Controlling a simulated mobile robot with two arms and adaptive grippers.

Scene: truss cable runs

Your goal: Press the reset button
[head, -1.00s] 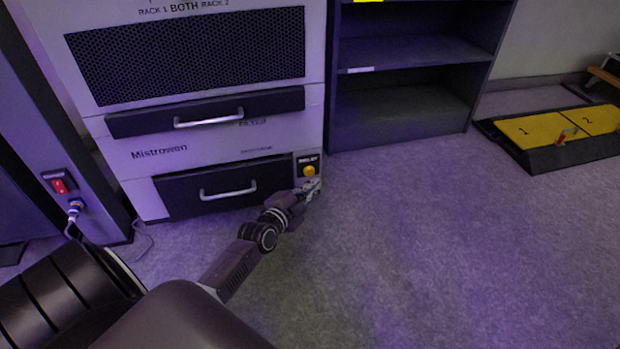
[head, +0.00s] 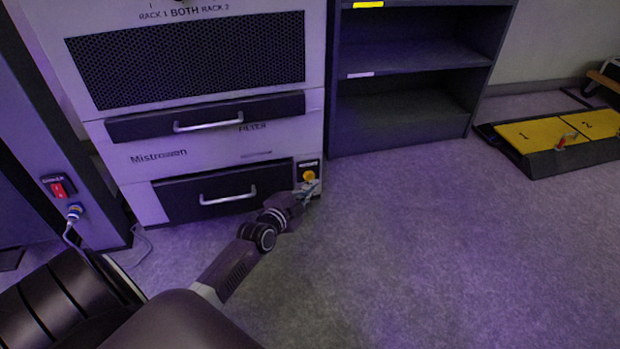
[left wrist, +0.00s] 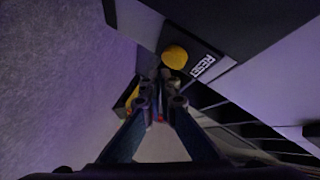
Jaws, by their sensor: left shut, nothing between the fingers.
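The yellow reset button (head: 309,175) sits on a dark plate at the lower right of the white rack cabinet (head: 225,150). It also shows in the left wrist view (left wrist: 175,57), beside a label reading RESET. My left gripper (head: 310,188) is at the cabinet's lower right corner, just below the button in the head view. In the left wrist view its fingers (left wrist: 164,80) are shut and empty, with their tips close below the button. I cannot tell whether they touch it. My right gripper is not in view.
The cabinet has two dark drawers with handles, the lower one (head: 225,192) left of the button. A dark shelf (head: 400,118) stands to the right. A red switch (head: 58,190) is on a post at left. A yellow-topped floor box (head: 535,134) lies far right. The middle floor is clear.

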